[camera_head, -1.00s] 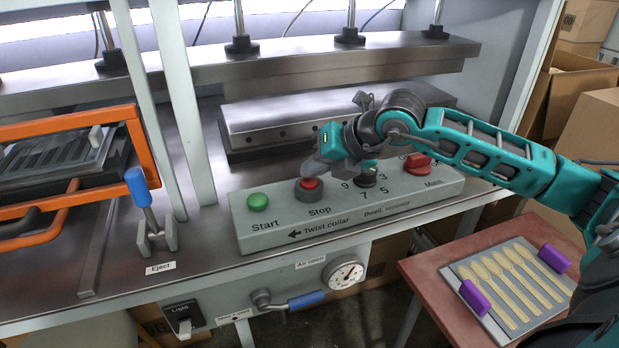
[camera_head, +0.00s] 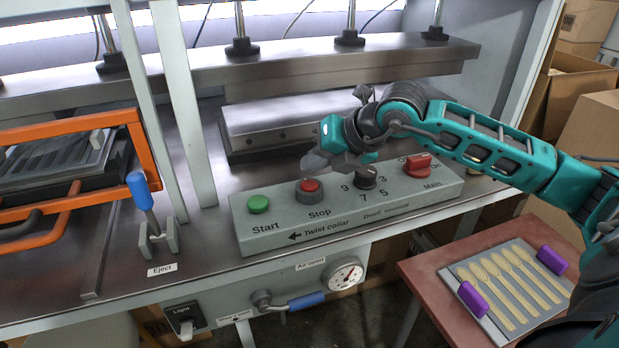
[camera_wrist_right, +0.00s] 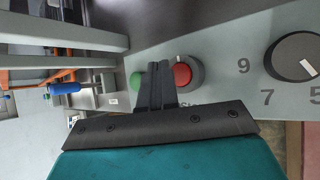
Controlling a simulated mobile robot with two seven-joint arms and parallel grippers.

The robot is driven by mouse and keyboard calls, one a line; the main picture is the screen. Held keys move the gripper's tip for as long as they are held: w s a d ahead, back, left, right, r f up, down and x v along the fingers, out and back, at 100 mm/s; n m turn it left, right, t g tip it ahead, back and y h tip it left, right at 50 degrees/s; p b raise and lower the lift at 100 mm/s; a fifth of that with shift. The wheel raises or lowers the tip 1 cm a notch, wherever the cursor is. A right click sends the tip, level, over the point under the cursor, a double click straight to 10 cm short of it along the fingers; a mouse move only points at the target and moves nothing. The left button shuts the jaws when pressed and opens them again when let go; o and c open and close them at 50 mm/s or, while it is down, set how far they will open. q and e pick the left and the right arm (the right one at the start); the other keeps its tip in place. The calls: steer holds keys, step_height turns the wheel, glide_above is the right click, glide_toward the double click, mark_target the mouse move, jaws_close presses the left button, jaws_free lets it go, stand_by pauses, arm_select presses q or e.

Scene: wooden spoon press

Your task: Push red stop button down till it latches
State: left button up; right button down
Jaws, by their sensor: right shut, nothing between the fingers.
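The red stop button (camera_head: 310,185) sits in a dark grey collar on the grey control box (camera_head: 336,221), above the label "Stop". It also shows in the right wrist view (camera_wrist_right: 183,75), just right of the fingertips. My right gripper (camera_head: 308,164) is shut and empty, held just above and behind the button. In the head view a gap shows between the fingers and the button. In the right wrist view the closed fingers (camera_wrist_right: 158,84) cover part of the collar's left side. My left gripper is not in view.
The green start button (camera_head: 258,203) is left of the stop button. The dwell knob (camera_head: 366,178) and red main switch (camera_head: 417,165) are to its right. A blue-handled eject lever (camera_head: 139,190) stands farther left. The metal press block (camera_head: 270,129) lies behind the box.

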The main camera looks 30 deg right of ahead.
mark_target(314, 184)
step_height(314, 184, up, 5)
steer(key=p, duration=0.3)
stand_by(0.9)
